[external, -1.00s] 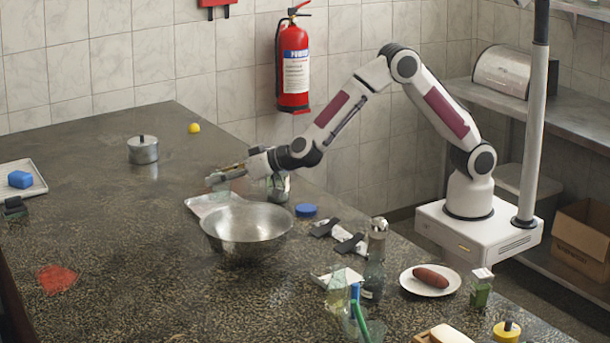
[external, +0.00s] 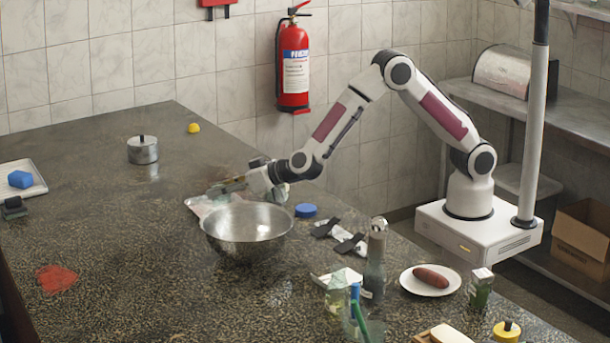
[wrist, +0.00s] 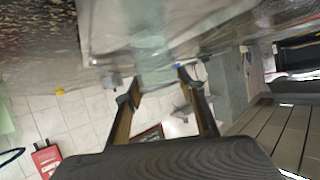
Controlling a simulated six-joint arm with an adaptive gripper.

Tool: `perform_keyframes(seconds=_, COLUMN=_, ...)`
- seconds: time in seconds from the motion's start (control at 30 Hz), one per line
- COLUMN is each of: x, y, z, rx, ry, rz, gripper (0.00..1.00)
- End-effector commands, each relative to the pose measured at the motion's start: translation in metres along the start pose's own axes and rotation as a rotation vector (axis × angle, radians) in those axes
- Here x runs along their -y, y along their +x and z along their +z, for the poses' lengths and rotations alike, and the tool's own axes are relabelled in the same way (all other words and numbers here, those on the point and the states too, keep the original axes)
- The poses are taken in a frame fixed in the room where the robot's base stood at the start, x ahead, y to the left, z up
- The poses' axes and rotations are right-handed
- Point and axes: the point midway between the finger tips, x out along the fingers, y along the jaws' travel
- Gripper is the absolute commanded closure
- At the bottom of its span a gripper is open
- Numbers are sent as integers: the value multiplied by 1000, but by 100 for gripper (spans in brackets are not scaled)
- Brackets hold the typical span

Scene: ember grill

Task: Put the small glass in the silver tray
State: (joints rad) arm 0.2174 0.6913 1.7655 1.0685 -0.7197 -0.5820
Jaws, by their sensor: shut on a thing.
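My gripper (external: 226,187) is low over the silver tray (external: 194,203), behind the metal bowl. In the wrist view my gripper (wrist: 156,87) is shut on the small glass (wrist: 155,66), a clear, faintly greenish thing between the fingertips. The tray's pale surface (wrist: 103,28) shows beyond it. In the external view the glass is hard to make out against the tray, and the bowl hides part of the tray. I cannot tell whether the glass touches the tray.
The large metal bowl (external: 247,232) stands directly in front of the tray. A greenish glass container (external: 280,192) is behind my wrist, partly hidden. A blue lid (external: 305,210) lies to the right. A lidded pot (external: 143,150) stands farther left, with clear counter around it.

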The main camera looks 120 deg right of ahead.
Motion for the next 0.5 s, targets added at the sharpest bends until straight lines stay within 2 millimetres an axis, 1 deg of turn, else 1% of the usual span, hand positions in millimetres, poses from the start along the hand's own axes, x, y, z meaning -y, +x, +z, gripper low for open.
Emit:
perform_keyframes(seconds=0.17, x=0, y=1, z=2, rx=0, ry=0, rz=0, gripper=85)
perform_keyframes(seconds=0.2, x=0, y=1, z=3, rx=0, ry=0, rz=0, gripper=54)
perform_keyframes(seconds=0.23, x=0, y=1, z=3, rx=0, ry=0, rz=0, gripper=46)
perform_keyframes(seconds=0.27, x=0, y=1, z=2, rx=0, ry=0, rz=0, gripper=44)
perform_keyframes(seconds=0.5, x=0, y=1, z=2, rx=0, ry=0, rz=0, gripper=44)
